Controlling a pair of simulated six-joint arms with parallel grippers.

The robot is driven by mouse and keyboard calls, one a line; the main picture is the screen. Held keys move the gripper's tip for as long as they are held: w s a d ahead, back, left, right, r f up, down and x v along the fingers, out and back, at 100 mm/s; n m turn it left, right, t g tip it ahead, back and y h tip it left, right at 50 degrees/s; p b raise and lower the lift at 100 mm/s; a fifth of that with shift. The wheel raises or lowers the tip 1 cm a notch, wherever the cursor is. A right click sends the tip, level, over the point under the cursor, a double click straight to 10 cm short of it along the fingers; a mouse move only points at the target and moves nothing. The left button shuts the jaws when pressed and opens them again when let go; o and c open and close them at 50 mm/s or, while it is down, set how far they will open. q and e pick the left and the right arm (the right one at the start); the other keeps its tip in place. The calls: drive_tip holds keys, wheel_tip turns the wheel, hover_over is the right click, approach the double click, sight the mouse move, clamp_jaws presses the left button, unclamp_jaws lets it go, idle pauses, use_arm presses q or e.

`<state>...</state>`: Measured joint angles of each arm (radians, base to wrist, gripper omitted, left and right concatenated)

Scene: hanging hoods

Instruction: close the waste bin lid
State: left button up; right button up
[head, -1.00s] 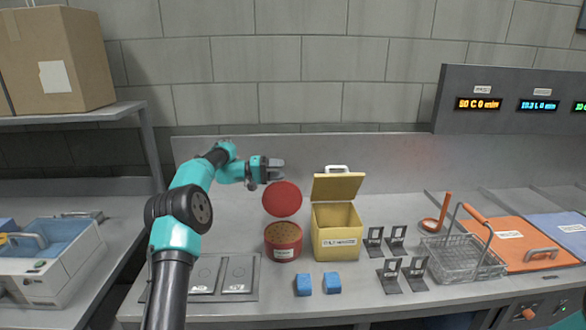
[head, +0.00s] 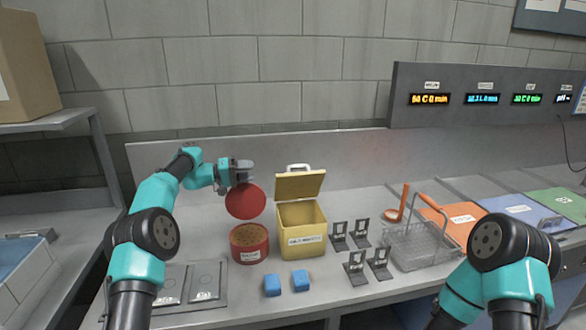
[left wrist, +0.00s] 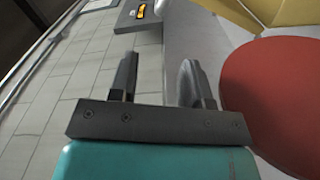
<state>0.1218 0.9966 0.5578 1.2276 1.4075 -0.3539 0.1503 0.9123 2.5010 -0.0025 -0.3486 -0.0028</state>
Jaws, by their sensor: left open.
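A yellow bin (head: 302,232) with a white label stands on the bench, its yellow lid (head: 299,186) raised at the back with a white handle on top. To its left is a round red tin (head: 249,245) with a red round lid (head: 245,201) standing up. The labels are too small to read surely, so I cannot tell which is the waste bin. My left gripper (head: 243,168) is open and empty, just above and behind the red lid. In the left wrist view its fingers (left wrist: 158,80) are apart, with the red lid (left wrist: 280,100) to their right. My right gripper is out of view.
Two blue blocks (head: 286,282) lie in front of the containers. Several dark holders (head: 356,262), a wire basket (head: 418,248) and an orange-handled ladle (head: 396,214) are to the right. A grey wall stands behind.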

sight(294, 166)
use_arm(q)
drive_tip(key=x, duration=1.6)
drive_tip(key=shift+w+d, duration=0.1)
drive_tip(key=shift+d, duration=0.05)
drive_tip(key=shift+c, duration=0.4)
clamp_jaws()
